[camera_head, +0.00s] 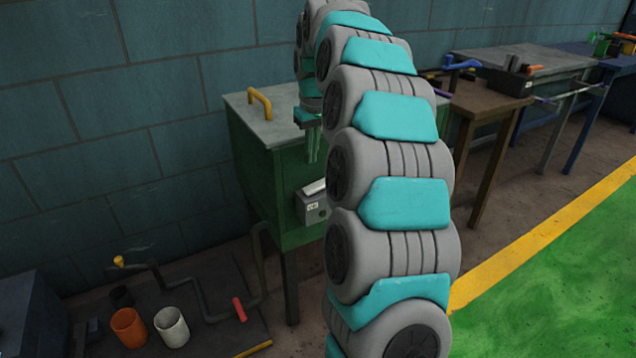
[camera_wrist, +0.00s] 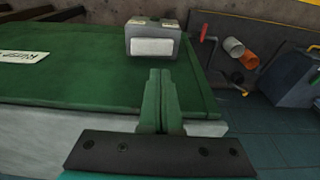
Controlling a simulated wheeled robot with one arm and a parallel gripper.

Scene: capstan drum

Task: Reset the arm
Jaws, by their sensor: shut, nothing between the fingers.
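My gripper (camera_head: 312,150) hangs fingers down in front of the green cabinet (camera_head: 262,175), just below the edge of its grey top. In the wrist view my gripper (camera_wrist: 160,75) shows two green fingers pressed together, with nothing between them. My grey and teal arm arches through the middle of the head view and hides the cabinet's right side. A grey box with a pale panel (camera_head: 312,208) sits on the cabinet's front, below my fingertips. It also shows beyond the fingers in the wrist view (camera_wrist: 153,46).
A yellow handle (camera_head: 260,103) stands on the cabinet top. An orange cup (camera_head: 128,328), a white cup (camera_head: 172,328) and a crank with a red grip (camera_head: 239,309) are at lower left. Workbenches (camera_head: 490,100) line the wall at right. Green floor (camera_head: 570,290) at lower right is clear.

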